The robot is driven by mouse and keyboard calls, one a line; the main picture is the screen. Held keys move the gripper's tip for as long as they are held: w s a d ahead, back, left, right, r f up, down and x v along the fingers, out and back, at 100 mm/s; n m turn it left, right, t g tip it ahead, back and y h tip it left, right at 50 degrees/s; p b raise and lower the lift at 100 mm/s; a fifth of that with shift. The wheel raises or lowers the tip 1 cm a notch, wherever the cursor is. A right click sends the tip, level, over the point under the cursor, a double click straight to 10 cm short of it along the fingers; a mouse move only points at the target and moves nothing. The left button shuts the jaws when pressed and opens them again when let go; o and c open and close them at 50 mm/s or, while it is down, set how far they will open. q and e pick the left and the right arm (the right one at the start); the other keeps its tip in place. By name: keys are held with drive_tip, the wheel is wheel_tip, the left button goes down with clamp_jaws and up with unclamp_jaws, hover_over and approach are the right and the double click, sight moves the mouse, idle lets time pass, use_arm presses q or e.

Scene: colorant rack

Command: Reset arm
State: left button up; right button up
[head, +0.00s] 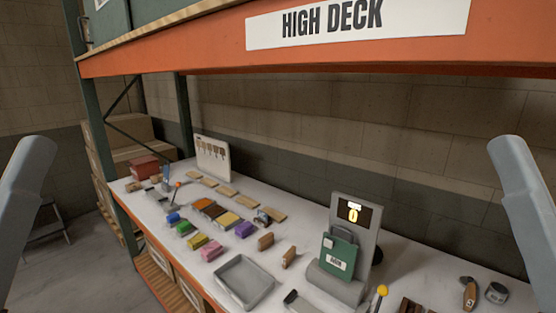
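My two grey-blue arms show only as links at the left and right edges of the head view. Neither gripper is in the picture, so what they hold cannot be seen. An empty grey tray (270,281) lies at the front edge. A grey stand with a lit display (354,214) showing 0 has a green labelled item (338,257) at its front.
An orange beam (190,58) with a HIGH DECK sign (358,22) crosses above the deck. A white board with hanging tools (212,158) stands at the back left. A red box (144,166) sits at the left end. A round grey item (496,292) lies at the right.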

use_arm(q)
wheel_tip(320, 180, up, 26)
drive_tip(key=r+p, duration=0.1)
drive_tip(key=p, duration=2.2)
use_arm(e)
wheel_tip(320, 180, up, 26)
drive_tip(key=r, duration=0.1)
use_arm(q)
wheel_tip(320, 180, down, 33)
drive_tip(key=b, duration=3.2)
drive_tip(key=shift+f+b, duration=0.15)
drive_tip(key=shift+b, duration=0.2)
use_arm(e)
wheel_tip(320, 180, down, 33)
drive_tip(key=shift+f, duration=0.15)
